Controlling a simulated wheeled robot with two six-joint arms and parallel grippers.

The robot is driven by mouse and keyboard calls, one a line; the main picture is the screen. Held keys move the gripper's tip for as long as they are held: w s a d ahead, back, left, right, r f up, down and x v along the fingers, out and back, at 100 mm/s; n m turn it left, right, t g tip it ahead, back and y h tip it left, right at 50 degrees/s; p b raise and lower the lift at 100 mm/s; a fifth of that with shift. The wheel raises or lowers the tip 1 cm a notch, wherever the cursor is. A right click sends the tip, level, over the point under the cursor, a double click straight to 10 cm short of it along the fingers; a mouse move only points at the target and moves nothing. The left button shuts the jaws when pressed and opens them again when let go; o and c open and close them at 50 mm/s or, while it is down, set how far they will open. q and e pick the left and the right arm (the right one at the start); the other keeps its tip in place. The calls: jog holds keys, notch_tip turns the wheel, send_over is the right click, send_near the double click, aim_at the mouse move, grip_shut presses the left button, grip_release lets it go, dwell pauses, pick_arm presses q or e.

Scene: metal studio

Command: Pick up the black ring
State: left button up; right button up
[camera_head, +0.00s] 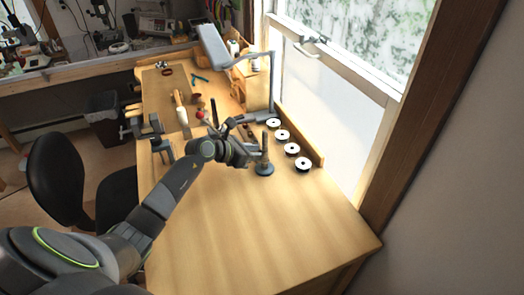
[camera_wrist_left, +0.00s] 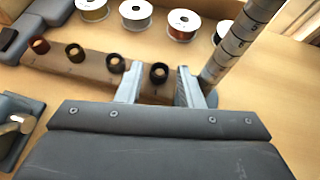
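The black ring (camera_wrist_left: 159,72) stands at the right end of a row of rings on a long brown holder (camera_wrist_left: 92,68) in the left wrist view. My left gripper (camera_wrist_left: 160,82) is open, with one pale finger on each side of this ring in the picture. I cannot tell whether the fingers touch it or how far above it they are. In the head view my left gripper (camera_head: 247,152) is over the bench beside a ring mandrel, and the ring is too small or hidden to make out. My right gripper is not in view.
A marked ring mandrel (camera_wrist_left: 236,42) rises close to the right finger; its round base (camera_head: 264,169) stands on the bench. Several white-rimmed spools (camera_head: 292,149) line the window side. Other rings (camera_wrist_left: 75,53) stand to the left. The near bench top (camera_head: 240,230) is clear.

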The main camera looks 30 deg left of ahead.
pick_arm(q)
jog(key=shift+w+d+f, duration=0.2)
jog(key=shift+w, duration=0.1)
jog(key=c, duration=0.7)
